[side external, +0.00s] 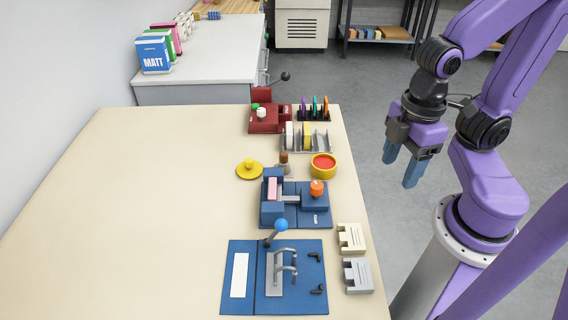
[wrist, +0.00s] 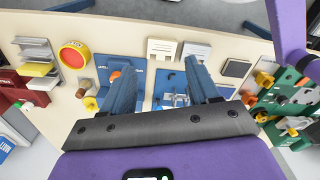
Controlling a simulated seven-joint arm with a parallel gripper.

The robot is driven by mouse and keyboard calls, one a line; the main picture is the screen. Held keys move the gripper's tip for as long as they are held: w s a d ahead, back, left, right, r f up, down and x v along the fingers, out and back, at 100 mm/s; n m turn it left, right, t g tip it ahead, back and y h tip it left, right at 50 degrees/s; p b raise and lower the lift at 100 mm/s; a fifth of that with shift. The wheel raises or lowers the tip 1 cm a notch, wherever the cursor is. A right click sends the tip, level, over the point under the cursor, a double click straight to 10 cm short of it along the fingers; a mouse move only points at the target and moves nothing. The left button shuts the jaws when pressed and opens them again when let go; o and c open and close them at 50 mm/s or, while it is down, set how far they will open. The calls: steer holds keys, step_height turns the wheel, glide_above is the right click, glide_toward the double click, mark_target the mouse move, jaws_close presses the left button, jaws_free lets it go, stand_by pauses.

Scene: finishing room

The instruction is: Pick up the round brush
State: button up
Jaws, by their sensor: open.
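A small upright piece with a brown top (side external: 284,158) stands on the table between a yellow knobbed lid (side external: 249,170) and a yellow pot with red inside (side external: 323,167). It looks most like the round brush, but its bristles are too small to make out. My gripper (side external: 400,172) is open and empty, with blue fingers pointing down. It hangs beyond the table's right edge, well to the right of the brown-topped piece and above it. In the wrist view, my gripper's two fingers (wrist: 160,70) are spread apart, and the yellow pot (wrist: 73,55) shows to their left.
A blue fixture (side external: 312,216) with an orange knob stands in front of the pot. A blue board (side external: 240,300) with a lever clamp is nearer. A rack of blocks (side external: 318,146) and a red device (side external: 268,124) lie behind. The table's left half (side external: 130,220) is clear.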

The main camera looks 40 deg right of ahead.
steer(key=n+h, duration=0.2)
steer(key=n, duration=0.3)
glide_above(283, 154)
steer(key=a, duration=0.2)
steer(key=f, duration=0.5)
steer(key=d+f, duration=0.1)
steer(key=f, duration=0.7)
steer(key=shift+w+d, duration=0.2)
steer(key=shift+d, duration=0.1)
steer(key=shift+s+d+f, duration=0.1)
steer(key=shift+d+f, duration=0.1)
steer(key=shift+f, duration=1.1)
steer(key=shift+s+d+f, duration=0.1)
steer(key=shift+d+f, duration=0.1)
steer(key=shift+f, duration=1.1)
steer(key=c, duration=1.1)
